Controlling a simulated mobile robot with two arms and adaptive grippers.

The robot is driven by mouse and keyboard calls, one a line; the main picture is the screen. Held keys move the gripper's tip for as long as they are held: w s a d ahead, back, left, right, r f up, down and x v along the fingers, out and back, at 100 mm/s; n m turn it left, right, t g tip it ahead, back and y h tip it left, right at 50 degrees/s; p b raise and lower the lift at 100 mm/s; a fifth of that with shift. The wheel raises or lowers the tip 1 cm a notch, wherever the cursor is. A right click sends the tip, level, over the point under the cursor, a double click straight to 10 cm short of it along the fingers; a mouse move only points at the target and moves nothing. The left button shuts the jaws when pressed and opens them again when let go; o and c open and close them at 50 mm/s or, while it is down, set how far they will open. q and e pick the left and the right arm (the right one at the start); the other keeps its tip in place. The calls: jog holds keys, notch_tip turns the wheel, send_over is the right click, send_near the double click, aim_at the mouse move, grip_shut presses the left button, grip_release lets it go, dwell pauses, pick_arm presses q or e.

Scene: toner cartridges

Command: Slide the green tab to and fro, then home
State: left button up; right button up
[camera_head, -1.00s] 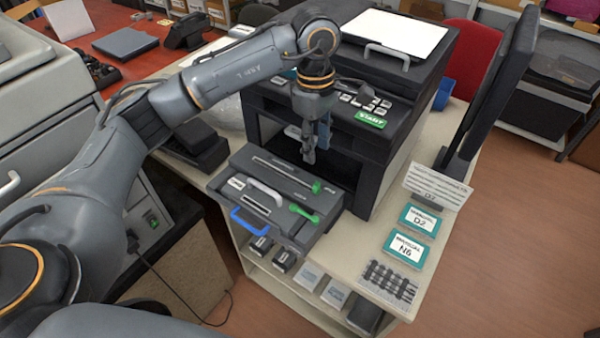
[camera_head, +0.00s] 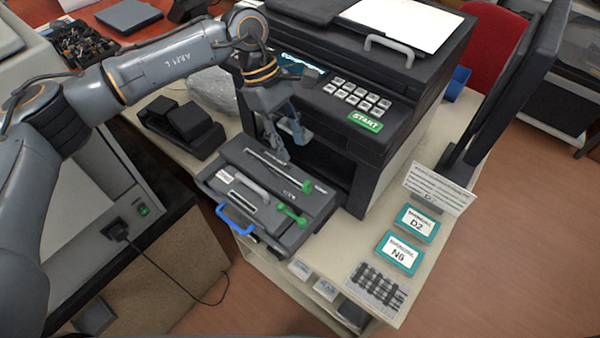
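A green tab (camera_head: 306,186) sits at the right end of a long pale slot in the pulled-out grey drawer unit (camera_head: 322,204) of the printer. A second green part, a lever with a round end (camera_head: 291,212), lies nearer the front of the same drawer. My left gripper (camera_head: 290,150) hangs above the drawer's back edge, up and left of the green tab and apart from it. Its fingers look spread and hold nothing. My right gripper is out of view.
The black printer (camera_head: 350,75) with a green START key (camera_head: 365,122) stands behind the drawer. A blue handle (camera_head: 236,220) juts from the drawer's front. Cards D2 (camera_head: 417,223) and N6 (camera_head: 400,253) lie on the table at right. A monitor (camera_head: 507,85) rises at right.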

aim_at(306, 182)
pick_arm(q)
jog(key=p+x, duration=0.3)
jog(key=x, duration=0.6)
jog(key=shift+f, duration=0.25)
jog(key=shift+s+d+f, duration=0.1)
jog(key=shift+d+f, duration=0.1)
jog(key=shift+f, duration=0.4)
grip_shut()
